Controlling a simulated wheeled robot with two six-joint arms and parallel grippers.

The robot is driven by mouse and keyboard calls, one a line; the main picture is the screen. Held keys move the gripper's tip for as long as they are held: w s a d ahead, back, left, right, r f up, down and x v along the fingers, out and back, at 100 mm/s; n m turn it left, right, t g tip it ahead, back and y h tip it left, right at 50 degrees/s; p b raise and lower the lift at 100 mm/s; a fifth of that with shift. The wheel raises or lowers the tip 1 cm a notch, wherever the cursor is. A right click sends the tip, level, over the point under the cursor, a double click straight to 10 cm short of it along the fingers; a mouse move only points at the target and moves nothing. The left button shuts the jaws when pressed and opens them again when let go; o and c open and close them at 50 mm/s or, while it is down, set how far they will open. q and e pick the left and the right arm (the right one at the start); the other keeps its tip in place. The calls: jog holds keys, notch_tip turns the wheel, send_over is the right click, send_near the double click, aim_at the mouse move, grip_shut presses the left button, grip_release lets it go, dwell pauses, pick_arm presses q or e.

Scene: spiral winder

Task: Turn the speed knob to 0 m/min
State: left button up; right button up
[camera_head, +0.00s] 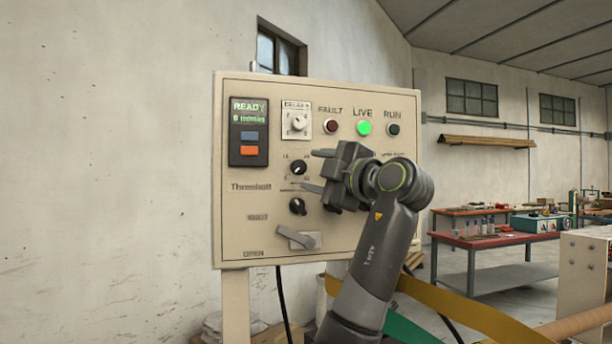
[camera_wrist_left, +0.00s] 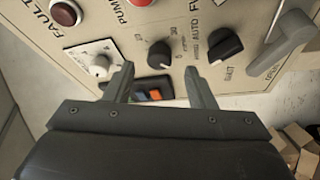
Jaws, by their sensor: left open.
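The control panel (camera_head: 240,215) stands upright with a display (camera_head: 248,112) reading READY and a small m/min figure whose digit is hard to read. A black dial knob (camera_head: 299,167) with a numbered scale sits below a white-plated selector (camera_head: 298,121). My left gripper (camera_head: 318,171) is open just right of this dial in the head view. In the left wrist view the dial (camera_wrist_left: 160,54) lies between the two fingertips (camera_wrist_left: 159,69), in line with the gap. I see no clear contact. My right gripper is not in view.
Another black knob (camera_head: 298,206) and a grey lever (camera_head: 296,238) are below the dial. A red lamp (camera_head: 331,126), a lit green LIVE lamp (camera_head: 364,128) and a dark RUN button (camera_head: 394,129) are at the upper right. Red-topped benches (camera_head: 490,240) stand farther right.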

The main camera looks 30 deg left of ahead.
pick_arm(q)
jog(key=b+v, duration=0.2)
jog(key=v, duration=1.1)
jog(key=shift+d+b, duration=0.2)
jog(key=shift+b, duration=0.2)
